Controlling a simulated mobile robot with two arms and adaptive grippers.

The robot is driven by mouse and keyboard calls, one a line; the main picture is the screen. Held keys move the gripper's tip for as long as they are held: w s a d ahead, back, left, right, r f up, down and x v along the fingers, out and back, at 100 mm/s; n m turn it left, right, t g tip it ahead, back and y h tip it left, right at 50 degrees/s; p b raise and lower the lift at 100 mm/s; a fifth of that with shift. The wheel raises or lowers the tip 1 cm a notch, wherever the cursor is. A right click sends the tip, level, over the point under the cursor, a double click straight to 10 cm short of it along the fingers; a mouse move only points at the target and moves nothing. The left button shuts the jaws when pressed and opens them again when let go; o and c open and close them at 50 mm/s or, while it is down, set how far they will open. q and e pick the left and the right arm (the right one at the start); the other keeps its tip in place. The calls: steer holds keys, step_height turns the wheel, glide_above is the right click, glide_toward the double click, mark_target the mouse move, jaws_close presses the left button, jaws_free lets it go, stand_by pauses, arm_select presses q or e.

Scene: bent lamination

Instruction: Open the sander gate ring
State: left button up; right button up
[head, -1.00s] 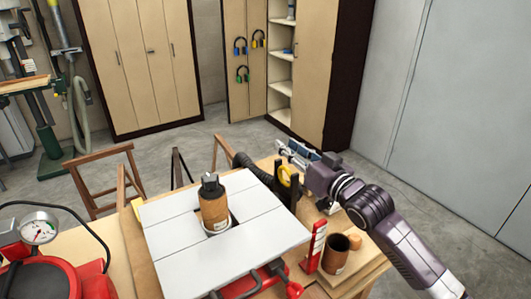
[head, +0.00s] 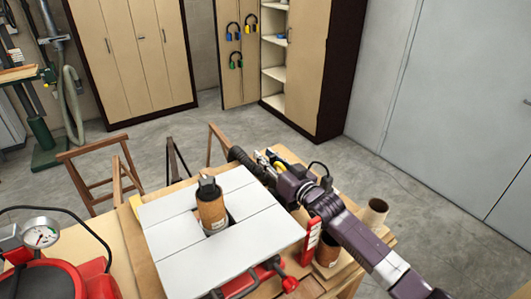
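The bench sander has a pale grey top (head: 170,237) with an upright brown sanding drum (head: 211,210) at its middle. A black hose (head: 240,158) runs from behind the top toward the far right of the bench. Small yellow parts (head: 279,166) show at the hose's end, probably the gate ring, mostly hidden by my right gripper. My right gripper (head: 268,163) is at these yellow parts, reaching in from the right. I cannot tell whether it touches them or how its fingers stand. My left gripper is out of view.
A red rule-like piece (head: 312,240) and brown cylinders (head: 374,212) stand right of the sander under my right arm. A red machine with a gauge (head: 40,237) fills the near left. A wooden trestle (head: 95,175) stands behind the bench.

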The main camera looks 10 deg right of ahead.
steer(key=shift+s+a+r, duration=0.15)
steer(key=shift+s+r, duration=0.45)
steer(key=shift+r, duration=0.1)
steer(key=shift+s+d, duration=0.15)
steer(key=shift+d, duration=0.3)
steer(key=c, duration=0.3)
steer(key=shift+a, duration=0.1)
steer(key=shift+c, duration=1.2)
jaws_close()
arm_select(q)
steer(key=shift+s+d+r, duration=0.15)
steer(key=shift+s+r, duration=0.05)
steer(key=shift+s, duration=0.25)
arm_select(e)
steer(key=shift+w, duration=0.2)
